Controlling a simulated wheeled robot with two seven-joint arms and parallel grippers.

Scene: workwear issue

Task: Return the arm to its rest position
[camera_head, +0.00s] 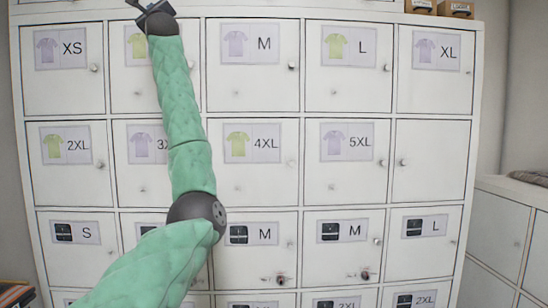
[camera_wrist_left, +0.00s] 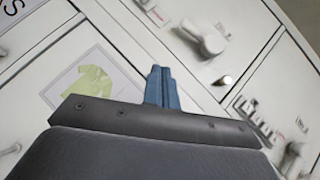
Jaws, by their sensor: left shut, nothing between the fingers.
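My left arm, in a green sleeve, reaches up from the bottom of the head view across the locker front. My left gripper (camera_head: 150,8) is at the top edge of that view, in front of the upper locker row, between the XS and M doors. In the left wrist view its blue-grey fingers (camera_wrist_left: 163,88) are together with nothing between them. Behind them are white locker doors and a label with a yellow-green shirt (camera_wrist_left: 90,78). My right gripper is in neither view.
The white locker cabinet (camera_head: 300,117) fills most of the head view, with small round knobs and size labels. Small brown boxes (camera_head: 455,8) stand on top at the right. A lower white cabinet (camera_head: 500,235) stands at the right. Dark items (camera_head: 15,293) lie at the lower left.

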